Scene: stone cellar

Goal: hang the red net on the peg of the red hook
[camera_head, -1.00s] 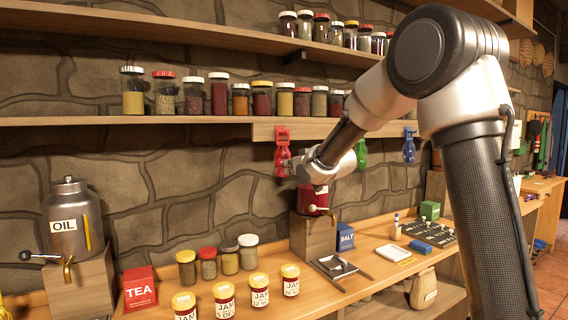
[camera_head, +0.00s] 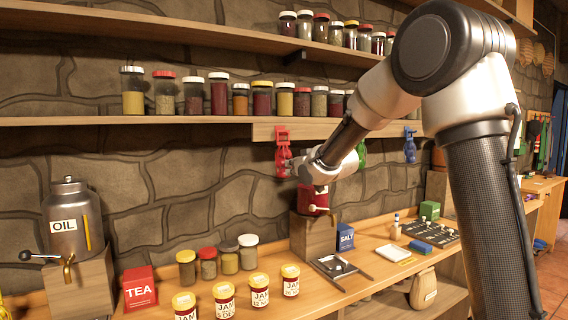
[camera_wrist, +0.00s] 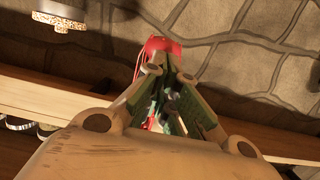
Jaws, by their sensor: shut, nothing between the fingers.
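The red hook (camera_head: 282,133) is fixed to the wooden board under the lower shelf. A red shape that looks like the red net (camera_head: 283,156) is just below it. I cannot tell whether its loop is around the peg. My gripper (camera_head: 291,168) is beside the lower part of this red shape, partly merged with it in the head view. In the wrist view, my gripper (camera_wrist: 168,62) is shut and empty. A red part, likely the hook (camera_wrist: 160,43), shows just beyond the fingertips. Thin red strands, likely of the net (camera_wrist: 137,66), show left of the fingers.
A blue hook (camera_head: 409,131) with a blue item hangs to the right; a green item (camera_head: 361,154) is partly behind my arm. A red container (camera_head: 313,199) on a wooden block stands below my wrist. Jars line the shelf (camera_head: 110,121) above.

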